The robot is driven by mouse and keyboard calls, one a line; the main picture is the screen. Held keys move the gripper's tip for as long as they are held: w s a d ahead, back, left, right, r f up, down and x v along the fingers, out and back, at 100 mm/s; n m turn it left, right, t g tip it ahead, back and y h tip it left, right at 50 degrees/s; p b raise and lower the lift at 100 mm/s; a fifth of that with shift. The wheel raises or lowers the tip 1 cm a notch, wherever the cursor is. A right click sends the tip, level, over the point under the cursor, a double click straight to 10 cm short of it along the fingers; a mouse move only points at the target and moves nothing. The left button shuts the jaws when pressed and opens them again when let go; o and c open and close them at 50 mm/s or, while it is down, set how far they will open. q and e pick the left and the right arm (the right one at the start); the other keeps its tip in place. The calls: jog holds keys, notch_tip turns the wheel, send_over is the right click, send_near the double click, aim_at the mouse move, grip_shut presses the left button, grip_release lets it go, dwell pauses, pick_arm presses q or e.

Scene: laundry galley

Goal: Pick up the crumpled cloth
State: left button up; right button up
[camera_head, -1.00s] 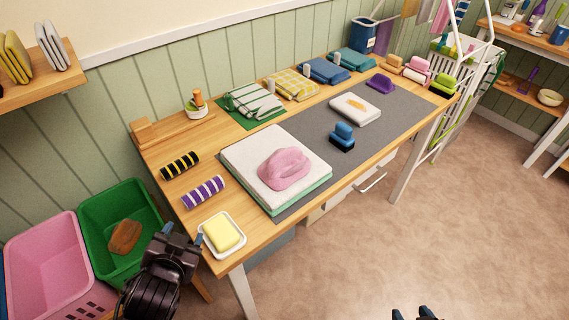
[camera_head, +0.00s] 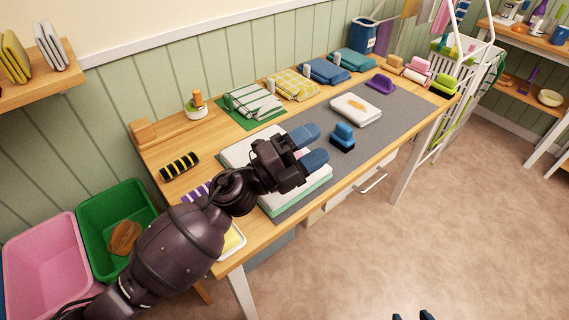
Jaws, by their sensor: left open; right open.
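The pad has a pale green lower edge and lies on the grey mat (camera_head: 385,115) on the wooden table. My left gripper (camera_head: 311,147) is over the pad with its blue fingertips apart, pointing right. I cannot tell its height or whether it touches the cloth. My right gripper (camera_head: 412,315) shows only its tips at the bottom edge, away from the table, open.
A blue-handled brush (camera_head: 343,135) and a white pad with an orange mark (camera_head: 355,109) lie right of my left gripper. Folded cloths (camera_head: 292,85) line the back. A striped black roll (camera_head: 180,166) lies left. Green (camera_head: 112,205) and pink (camera_head: 45,250) bins stand below.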

pick_arm(q)
jog(key=w+d+f+m+g+y, duration=0.1)
jog(key=d+f+m+g+y, duration=0.45)
jog(key=m+g+y, duration=0.75)
jog(key=w+a+r+t+y, duration=0.1)
jog(key=w+a+y, duration=0.1)
jog(key=w+a, duration=0.1)
jog(key=w+a+r+m+t+y, duration=0.1)
jog(key=w+a+y, duration=0.1)
jog(key=w+a, duration=0.1)
jog(key=w+a+m+t+y, duration=0.1)
jog(key=w+a+y, duration=0.1)
jog(key=w+a, duration=0.2)
jog(key=shift+a+r+t+y, duration=0.35)
jog(key=shift+r+t+y, duration=0.05)
notch_tip(320, 180, down, 5)
jog(key=shift+f+b, duration=0.1)
jog(key=shift+b, duration=0.45)
jog(key=shift+f, duration=0.3)
notch_tip(320, 180, down, 4)
jog(key=shift+w+d+f+b, duration=0.1)
jog(key=shift+f+b, duration=0.05)
jog(key=shift+b, duration=0.4)
jog(key=shift+f, duration=0.3)
jog(key=shift+r, duration=0.1)
